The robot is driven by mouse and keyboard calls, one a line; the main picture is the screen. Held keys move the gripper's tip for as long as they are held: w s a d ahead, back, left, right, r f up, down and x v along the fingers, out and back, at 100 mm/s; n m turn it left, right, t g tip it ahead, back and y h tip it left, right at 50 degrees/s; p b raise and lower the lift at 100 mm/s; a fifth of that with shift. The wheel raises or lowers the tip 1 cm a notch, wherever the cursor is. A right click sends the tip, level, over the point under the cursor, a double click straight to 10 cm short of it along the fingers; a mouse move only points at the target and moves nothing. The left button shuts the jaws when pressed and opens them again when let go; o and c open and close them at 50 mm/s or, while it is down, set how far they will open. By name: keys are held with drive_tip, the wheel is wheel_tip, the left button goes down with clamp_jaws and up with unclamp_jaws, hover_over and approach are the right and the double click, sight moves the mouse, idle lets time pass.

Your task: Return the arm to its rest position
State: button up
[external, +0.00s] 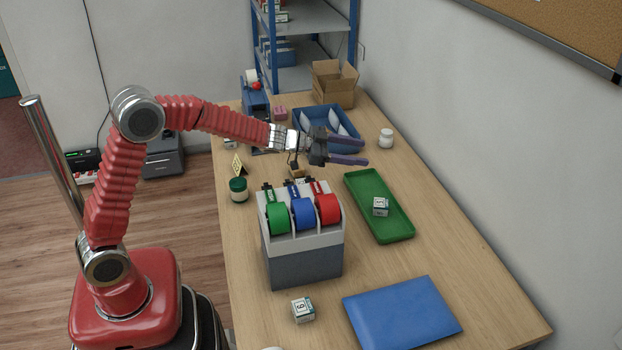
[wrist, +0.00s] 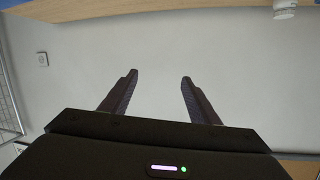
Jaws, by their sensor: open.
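My gripper (external: 350,151) is open and empty. In the external view it is held in the air above the table, behind the tape dispenser and in front of the blue bin. My red arm rises from its base at the left, bends at the elbow and reaches out to the right. In the wrist view the two dark fingers of my gripper (wrist: 158,95) stand apart, with only pale wall between them.
Below my gripper stands a grey dispenser (external: 305,262) with green, blue and red tape rolls. Around it are a blue bin (external: 354,142), a green tray (external: 401,229) holding a small box, a white jar (external: 386,138), a green-lidded jar (external: 239,190) and a blue folder (external: 402,312).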

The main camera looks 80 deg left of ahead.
drive_tip(key=s+d+r+n+g+y, duration=0.1)
drive_tip(key=s+r+n+y, duration=0.15)
drive_tip(key=s+r, duration=0.35)
drive_tip(key=s+d+r+n+g+y, duration=0.1)
drive_tip(key=s+d+r+y, duration=0.15)
drive_tip(key=s, duration=0.55)
drive_tip(key=s+d+f+g, duration=0.1)
drive_tip(key=s, duration=0.3)
drive_tip(key=s+d+n+g, duration=0.1)
drive_tip(key=s, duration=0.4)
drive_tip(key=s+d+f+g, duration=0.1)
drive_tip(key=s+d, duration=0.1)
drive_tip(key=s, duration=0.3)
drive_tip(key=shift+s+f, duration=0.2)
drive_tip(key=shift+f, duration=0.1)
drive_tip(key=s+d+f+g+h, duration=0.1)
drive_tip(key=s+d+f, duration=0.3)
drive_tip(key=s, duration=0.5)
drive_tip(key=s+d+f+g+h, duration=0.1)
drive_tip(key=s+d+f+g, duration=0.2)
drive_tip(key=s, duration=0.6)
drive_tip(key=shift+s+d+f+g, duration=0.2)
drive_tip(key=shift+d+f+g, duration=0.1)
drive_tip(key=shift+d+f, duration=0.35)
